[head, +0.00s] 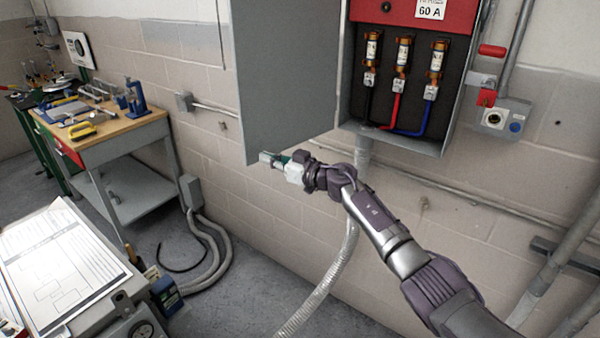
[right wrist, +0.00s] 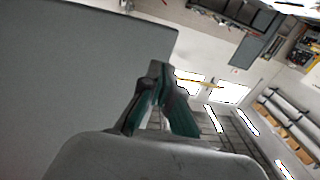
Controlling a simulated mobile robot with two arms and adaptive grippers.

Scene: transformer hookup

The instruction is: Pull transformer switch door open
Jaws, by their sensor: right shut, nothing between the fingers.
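The transformer switch door (head: 285,75) is a grey panel that stands swung out to the left of the switch box (head: 446,125). The box interior shows, with several fuses and black, red and blue cables. My right gripper (head: 268,158) is at the lower edge of the door, and its fingertips are partly overlapped by or close against it. In the right wrist view the gripper (right wrist: 158,75) is shut and empty, with the grey door (right wrist: 80,65) filling the left side. I cannot tell whether the fingers touch the door. My left gripper is out of view.
A red lever handle (head: 492,50) and a small outlet box (head: 502,118) are right of the switch box. A workbench (head: 110,135) with tools stands at the left. A paper drawing (head: 60,265) lies at the lower left. Conduits run along the wall below the box.

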